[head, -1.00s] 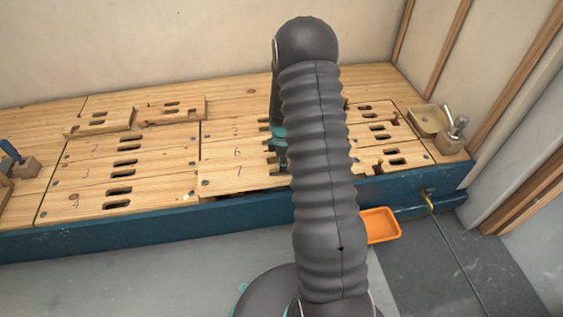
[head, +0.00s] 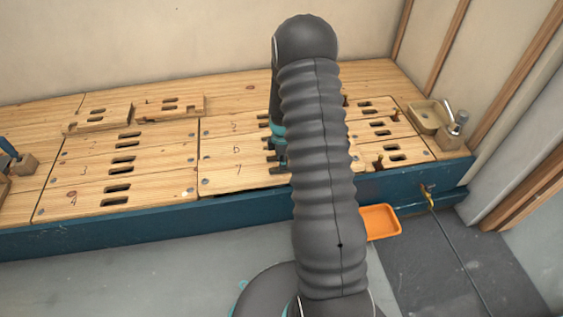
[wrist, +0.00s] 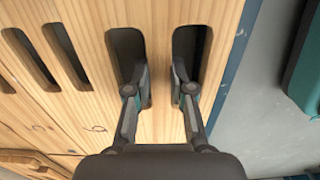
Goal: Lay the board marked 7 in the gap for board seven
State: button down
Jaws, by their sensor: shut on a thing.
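The board marked 7 (head: 222,179) is pale wood with two slots, at the front of the bench beside the board marked 6 (head: 217,155). In the head view my gripper (head: 277,160) is at its right part, largely hidden by my arm. In the wrist view my gripper (wrist: 162,92) has one finger in each slot, shut on the wood between them. Board 7 (wrist: 160,35) lies alongside the neighbouring slotted board. A dark gap shows under its front edge in the head view, so I cannot tell whether it is fully seated. Its right end is hidden.
Boards marked 2, 3 and 4 (head: 80,200) lie to the left. Two loose notched boards (head: 98,118) lie at the back. The blue bench front (head: 130,225) runs close by. A dark hose (head: 455,245) hangs at right.

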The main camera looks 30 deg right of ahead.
jog(key=shift+f+b, duration=1.35)
jog(key=shift+f, duration=0.4)
dwell(0.8)
jog(key=c, duration=0.9)
grip_release()
notch_tip(320, 180, up, 12)
